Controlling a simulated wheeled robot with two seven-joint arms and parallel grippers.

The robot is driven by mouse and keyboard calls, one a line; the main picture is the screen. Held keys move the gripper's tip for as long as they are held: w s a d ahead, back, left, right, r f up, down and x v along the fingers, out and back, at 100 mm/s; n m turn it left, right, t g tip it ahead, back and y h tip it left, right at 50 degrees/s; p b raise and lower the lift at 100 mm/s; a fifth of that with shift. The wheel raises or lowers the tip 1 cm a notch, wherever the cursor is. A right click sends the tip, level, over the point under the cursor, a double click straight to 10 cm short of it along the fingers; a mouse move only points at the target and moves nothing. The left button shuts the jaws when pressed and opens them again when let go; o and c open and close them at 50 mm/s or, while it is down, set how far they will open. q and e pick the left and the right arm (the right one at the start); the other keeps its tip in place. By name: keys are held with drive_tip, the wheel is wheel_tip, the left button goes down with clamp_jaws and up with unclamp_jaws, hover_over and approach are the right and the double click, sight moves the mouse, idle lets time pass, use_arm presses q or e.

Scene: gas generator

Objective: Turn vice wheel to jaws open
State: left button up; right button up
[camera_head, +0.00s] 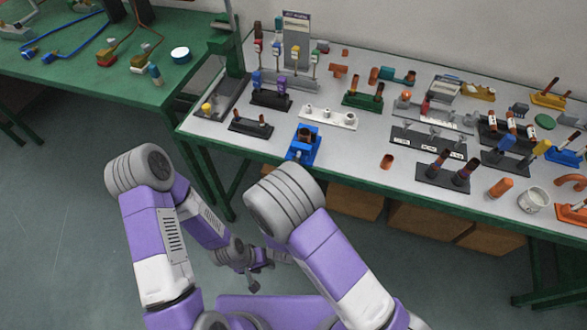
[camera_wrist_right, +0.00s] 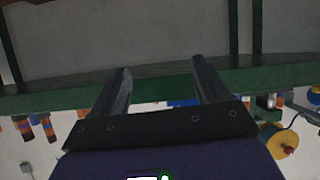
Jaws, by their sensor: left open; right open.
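A small blue vice (camera_head: 303,148) stands at the front edge of the grey-white workbench. A copper-brown and dark part shows at its top, and a small pale part, perhaps its wheel, faces the front. The jaw gap is too small to tell. My left gripper (camera_head: 254,279) is open and empty, low in front of the bench and well below the vice. My right gripper (camera_wrist_right: 161,68) is open in the right wrist view, with nothing between its fingers. It is hidden behind my arm in the head view. A blue patch beyond its fingers cannot be identified.
The workbench (camera_head: 280,152) carries many fittings and black stands. A copper cup (camera_head: 387,161) and a black stand (camera_head: 250,125) are near the vice. A green table (camera_head: 110,75) is at left. Cardboard boxes (camera_head: 428,219) sit under the bench. Floor in front is clear.

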drive_tip(key=s+a+r+t+h, duration=0.1)
drive_tip(key=a+r+t+h, duration=0.1)
drive_tip(key=a+r+t, duration=0.5)
drive_tip(key=w+d, duration=0.1)
drive_tip(key=w, duration=0.1)
drive_tip(key=w+d+r+g+b, duration=0.1)
drive_tip(key=w, duration=0.1)
drive_tip(key=w+d+r+g+b, duration=0.1)
drive_tip(key=w+d, duration=0.1)
drive_tip(key=shift+w+r+m, duration=0.2)
drive_tip(key=shift+w+m, duration=0.2)
drive_tip(key=c, duration=1)
